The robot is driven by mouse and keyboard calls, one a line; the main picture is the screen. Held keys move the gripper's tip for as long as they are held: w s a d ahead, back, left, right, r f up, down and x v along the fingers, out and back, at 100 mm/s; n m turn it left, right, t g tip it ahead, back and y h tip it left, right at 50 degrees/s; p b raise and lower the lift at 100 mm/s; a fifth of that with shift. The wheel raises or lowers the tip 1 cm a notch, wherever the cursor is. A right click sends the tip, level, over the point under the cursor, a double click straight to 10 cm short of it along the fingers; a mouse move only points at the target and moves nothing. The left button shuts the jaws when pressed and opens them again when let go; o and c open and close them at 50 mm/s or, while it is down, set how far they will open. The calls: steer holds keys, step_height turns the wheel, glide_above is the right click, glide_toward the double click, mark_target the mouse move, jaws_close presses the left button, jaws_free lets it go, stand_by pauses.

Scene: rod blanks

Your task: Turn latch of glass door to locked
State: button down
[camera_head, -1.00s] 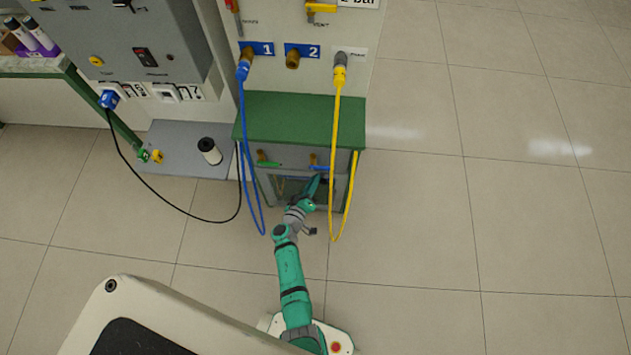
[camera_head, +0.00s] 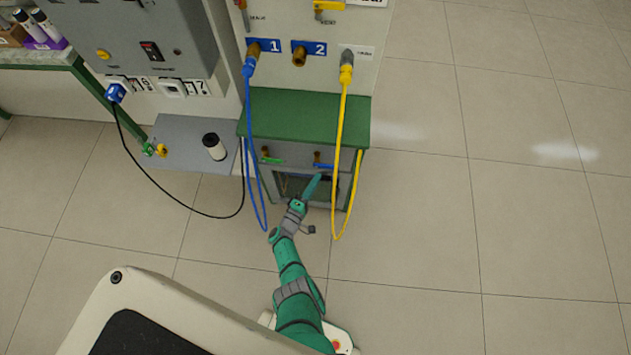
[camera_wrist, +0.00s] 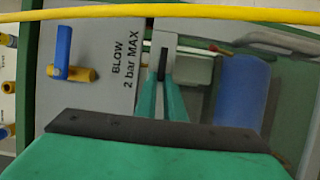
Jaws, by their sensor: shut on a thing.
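In the wrist view my gripper (camera_wrist: 163,82) has its two teal fingers close together on a small dark latch (camera_wrist: 162,62). The latch sits on a pale grey strip at the edge of the glass door (camera_wrist: 195,75), and the fingers hide part of it. In the head view my gripper (camera_head: 314,187) reaches the front of the green-topped cabinet (camera_head: 305,117), at the glass door opening. The latch is too small and covered to make out there. I cannot tell from these frames whether it stands at locked.
A yellow hose (camera_head: 341,150) hangs just right of my gripper and crosses the top of the wrist view. A blue hose (camera_head: 251,150) hangs at left. A blue valve handle (camera_wrist: 63,50) is beside the "BLOW 2 bar MAX" label. Open floor lies to the right.

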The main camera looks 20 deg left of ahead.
steer(key=shift+d, duration=0.1)
stand_by(0.4)
steer(key=c, duration=1.9)
jaws_free()
steer(key=shift+o, duration=0.2)
steer(key=s+a, duration=0.1)
steer(key=s, duration=0.9)
steer(key=shift+s+a, duration=0.15)
steer(key=shift+s, duration=0.2)
steer(key=shift+f, duration=0.1)
